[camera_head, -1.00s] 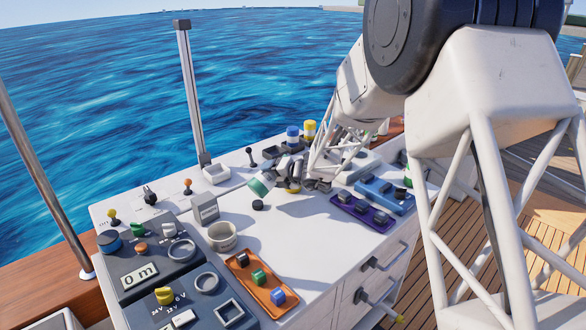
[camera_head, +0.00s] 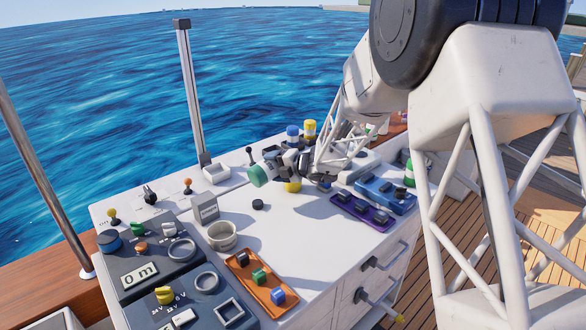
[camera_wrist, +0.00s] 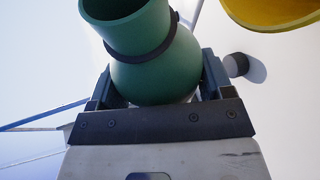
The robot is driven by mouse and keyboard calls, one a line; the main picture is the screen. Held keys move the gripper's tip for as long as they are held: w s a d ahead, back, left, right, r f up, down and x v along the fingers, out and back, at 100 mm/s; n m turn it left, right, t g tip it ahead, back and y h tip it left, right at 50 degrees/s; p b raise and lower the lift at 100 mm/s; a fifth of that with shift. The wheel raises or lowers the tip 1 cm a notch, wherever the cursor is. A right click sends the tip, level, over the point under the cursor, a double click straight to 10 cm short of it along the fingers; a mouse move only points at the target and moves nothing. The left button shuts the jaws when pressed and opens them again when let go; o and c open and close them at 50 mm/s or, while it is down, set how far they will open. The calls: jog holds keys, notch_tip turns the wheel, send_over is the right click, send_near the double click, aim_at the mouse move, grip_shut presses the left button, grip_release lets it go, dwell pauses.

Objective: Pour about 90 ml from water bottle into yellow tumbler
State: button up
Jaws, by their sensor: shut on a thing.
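The water bottle (camera_head: 259,175) is green at its left end in the head view and lies tipped far over, close to level, above the counter. My gripper (camera_head: 303,165) is shut around it. In the wrist view the green bottle (camera_wrist: 155,65) sits between the fingers of my gripper (camera_wrist: 158,90), with a dark ring around its neck and a wide mouth at the top edge. The yellow tumbler (camera_head: 292,187) stands below my gripper, partly hidden by it; its yellow wall also shows in the wrist view (camera_wrist: 268,14). No water stream is visible.
A dark round cap (camera_head: 258,204) lies on the white counter (camera_head: 305,235). A purple tray (camera_head: 360,210) and a blue tray (camera_head: 385,195) lie to the right. Blue and yellow containers (camera_head: 310,129) stand behind.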

aim_at(276, 175)
jog(key=shift+f+m, duration=0.1)
jog(key=shift+m, duration=0.2)
jog(key=shift+s+a+y, duration=0.25)
jog(key=shift+s+y, duration=0.05)
jog(key=shift+y, duration=0.1)
dwell(1.1)
jog(key=shift+m+g, duration=0.3)
jog(key=shift+m, duration=0.2)
dwell(0.9)
jog(key=shift+n, duration=0.3)
jog(key=shift+s+a+n+h, duration=0.1)
jog(key=shift+n+h, duration=0.2)
jog(key=shift+n, duration=0.1)
jog(key=f, duration=0.1)
jog(key=n, duration=0.1)
jog(key=f+t+h, duration=0.1)
jog(key=shift+s+a+f, duration=0.3)
jog(key=shift+s, duration=0.05)
jog(key=shift+w+n, duration=0.1)
jog(key=shift+n, duration=0.3)
jog(key=shift+d+r+n+h, duration=0.1)
jog(key=shift+r+n+h, duration=0.1)
jog(key=shift+n+h, duration=0.2)
dwell(1.3)
